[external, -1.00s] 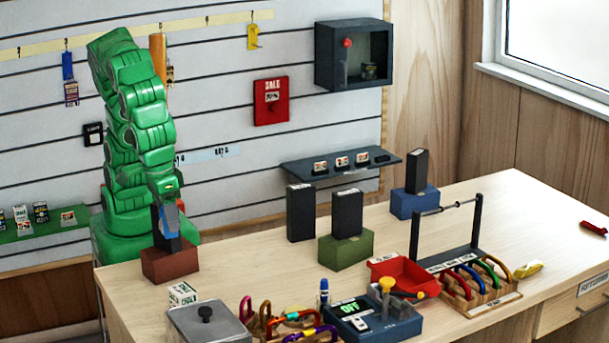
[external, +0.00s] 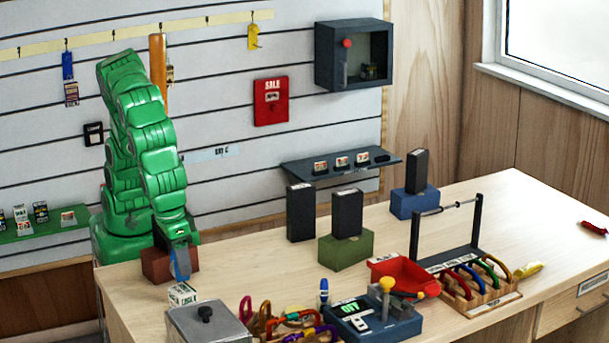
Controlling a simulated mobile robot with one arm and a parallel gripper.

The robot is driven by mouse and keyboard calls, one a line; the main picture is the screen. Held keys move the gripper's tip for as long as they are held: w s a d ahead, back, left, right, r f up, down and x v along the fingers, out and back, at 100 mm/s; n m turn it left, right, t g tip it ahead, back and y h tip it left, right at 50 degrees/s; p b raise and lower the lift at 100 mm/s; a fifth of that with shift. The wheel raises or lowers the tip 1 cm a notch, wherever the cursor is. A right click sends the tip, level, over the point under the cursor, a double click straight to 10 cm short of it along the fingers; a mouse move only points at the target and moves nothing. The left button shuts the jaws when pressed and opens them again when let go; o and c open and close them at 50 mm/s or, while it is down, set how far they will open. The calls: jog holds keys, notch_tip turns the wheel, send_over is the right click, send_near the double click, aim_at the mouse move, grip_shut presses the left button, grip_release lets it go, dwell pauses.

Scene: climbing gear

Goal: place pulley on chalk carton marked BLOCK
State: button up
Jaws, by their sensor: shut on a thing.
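My gripper (external: 180,246) points down beside the red-brown block at the left of the table. It is shut on a blue piece (external: 181,264), which looks like the pulley and hangs in front of the block's right side. A small white carton with green lettering (external: 182,294) stands on the table just below the held piece. It looks like a chalk carton, but I cannot read the word BLOCK on it. The held piece is apart from the carton in the picture.
The red-brown block (external: 156,265) is partly covered by my gripper. A grey lidded box (external: 207,325) and several carabiners (external: 290,320) are near the front. Dark upright boxes stand farther right, one on a green block (external: 346,250). The table between is clear.

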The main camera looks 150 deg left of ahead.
aim_at(173, 253)
jog(key=shift+f, duration=1.25)
jog(key=shift+f, duration=0.15)
jog(key=o, duration=1.1)
jog(key=r, duration=0.3)
jog(key=d+r, duration=0.1)
jog(key=r, duration=0.7)
jog(key=shift+d+r, duration=0.15)
jog(key=shift+r, duration=0.45)
jog(key=shift+s, duration=0.1)
